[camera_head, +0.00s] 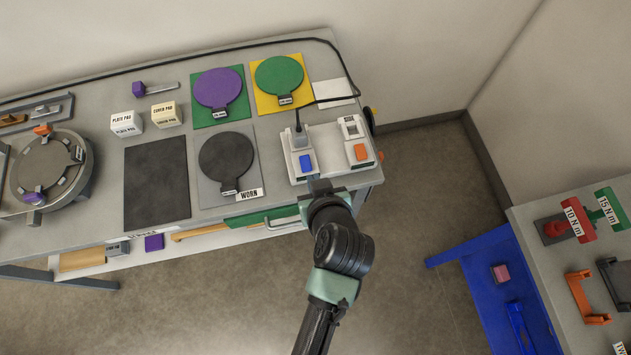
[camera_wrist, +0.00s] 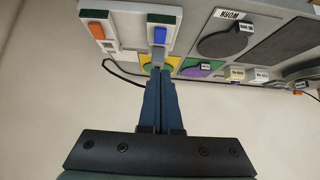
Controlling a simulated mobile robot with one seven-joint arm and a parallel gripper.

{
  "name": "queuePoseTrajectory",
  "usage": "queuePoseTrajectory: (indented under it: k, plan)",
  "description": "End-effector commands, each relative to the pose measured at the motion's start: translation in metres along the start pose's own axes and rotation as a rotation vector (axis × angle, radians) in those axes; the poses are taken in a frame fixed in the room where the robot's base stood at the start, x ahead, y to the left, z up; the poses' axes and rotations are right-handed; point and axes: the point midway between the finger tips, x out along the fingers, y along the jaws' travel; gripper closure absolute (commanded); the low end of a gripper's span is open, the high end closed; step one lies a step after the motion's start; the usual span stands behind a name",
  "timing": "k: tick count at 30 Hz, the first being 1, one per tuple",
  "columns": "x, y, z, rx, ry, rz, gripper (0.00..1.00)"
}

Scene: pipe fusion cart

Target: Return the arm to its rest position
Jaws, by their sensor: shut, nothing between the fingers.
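My gripper (camera_head: 312,183) is at the front edge of the cart, by the white switch box (camera_head: 328,143). In the wrist view its two dark blue fingers (camera_wrist: 161,76) lie together, shut, with nothing held. The switch box carries a blue rocker (camera_head: 306,162) and an orange rocker (camera_head: 361,152). In the wrist view the blue rocker (camera_wrist: 160,36) shows just beyond the fingertips; I cannot tell whether they touch the box. My black and green arm reaches up from the lower part of the head view.
A worn pad (camera_head: 226,158), a green pad (camera_head: 279,77) and a purple pad (camera_head: 218,89) lie on the cart top. A black cable runs along the back. A blue bench (camera_head: 480,272) stands to the right. Bare floor (camera_head: 415,185) lies between it and the cart.

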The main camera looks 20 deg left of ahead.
Motion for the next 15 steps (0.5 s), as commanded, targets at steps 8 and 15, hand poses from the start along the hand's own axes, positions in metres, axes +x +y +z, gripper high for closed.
queuePoseTrajectory:
  k: [8,15]
  plan:
    - [-0.0079,-0.0002,0.0014,0.000,-0.001,0.000,1.00]
    - [-0.0076,-0.0002,0.0013,0.000,-0.001,0.000,1.00]
